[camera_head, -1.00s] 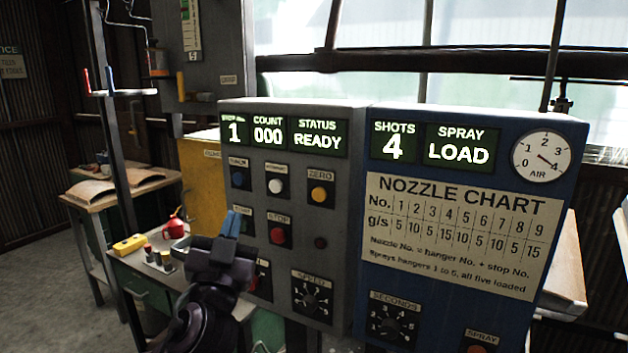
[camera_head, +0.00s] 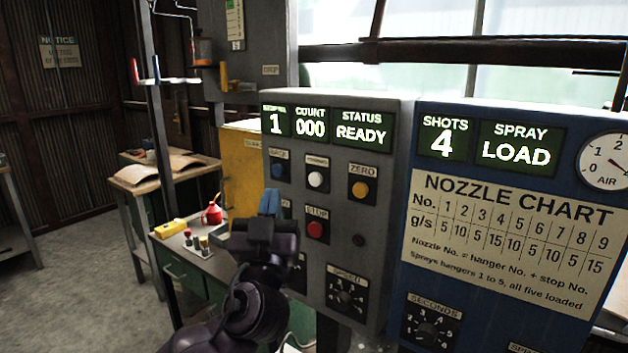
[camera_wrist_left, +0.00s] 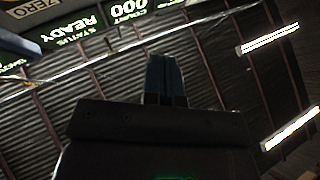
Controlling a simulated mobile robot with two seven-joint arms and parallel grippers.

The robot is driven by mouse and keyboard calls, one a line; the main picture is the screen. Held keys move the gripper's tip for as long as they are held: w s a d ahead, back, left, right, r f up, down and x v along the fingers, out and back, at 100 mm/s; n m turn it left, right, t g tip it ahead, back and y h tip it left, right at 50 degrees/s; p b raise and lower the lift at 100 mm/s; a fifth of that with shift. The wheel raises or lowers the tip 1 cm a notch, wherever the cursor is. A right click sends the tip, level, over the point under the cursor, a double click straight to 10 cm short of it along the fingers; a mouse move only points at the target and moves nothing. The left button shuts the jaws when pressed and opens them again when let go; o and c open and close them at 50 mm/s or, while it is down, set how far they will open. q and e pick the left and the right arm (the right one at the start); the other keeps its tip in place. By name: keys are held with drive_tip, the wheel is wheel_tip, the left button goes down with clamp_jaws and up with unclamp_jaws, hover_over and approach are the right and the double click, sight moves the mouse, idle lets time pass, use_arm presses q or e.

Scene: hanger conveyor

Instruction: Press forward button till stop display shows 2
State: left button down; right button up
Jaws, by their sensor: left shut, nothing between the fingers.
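The grey control panel (camera_head: 380,150) stands upright ahead. Its stop display (camera_head: 275,124) reads 1, the count display (camera_head: 311,128) reads 000, and the status display (camera_head: 362,133) reads READY. Below are a blue button (camera_head: 278,171), a white button (camera_head: 316,179) whose label looks like FORWARD but is too small to read surely, a yellow ZERO button (camera_head: 360,189) and a red STOP button (camera_head: 316,229). My left gripper (camera_head: 269,202) is shut and empty, fingers up, in front of the panel's left part, below the blue button. It also shows in the left wrist view (camera_wrist_left: 166,80). My right gripper is out of view.
A blue spray panel (camera_head: 470,282) adjoins on the right, showing SHOTS 4 and SPRAY LOAD, with a nozzle chart (camera_head: 505,225). A side bench with a yellow box (camera_head: 171,228) and a red can (camera_head: 213,213) stands left. Open floor (camera_head: 75,270) lies at far left.

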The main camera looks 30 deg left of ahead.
sight(315, 180)
use_arm(q)
drive_tip(key=w, duration=0.8)
drive_tip(key=shift+d+b, duration=0.3)
drive_tip(key=shift+b, duration=0.1)
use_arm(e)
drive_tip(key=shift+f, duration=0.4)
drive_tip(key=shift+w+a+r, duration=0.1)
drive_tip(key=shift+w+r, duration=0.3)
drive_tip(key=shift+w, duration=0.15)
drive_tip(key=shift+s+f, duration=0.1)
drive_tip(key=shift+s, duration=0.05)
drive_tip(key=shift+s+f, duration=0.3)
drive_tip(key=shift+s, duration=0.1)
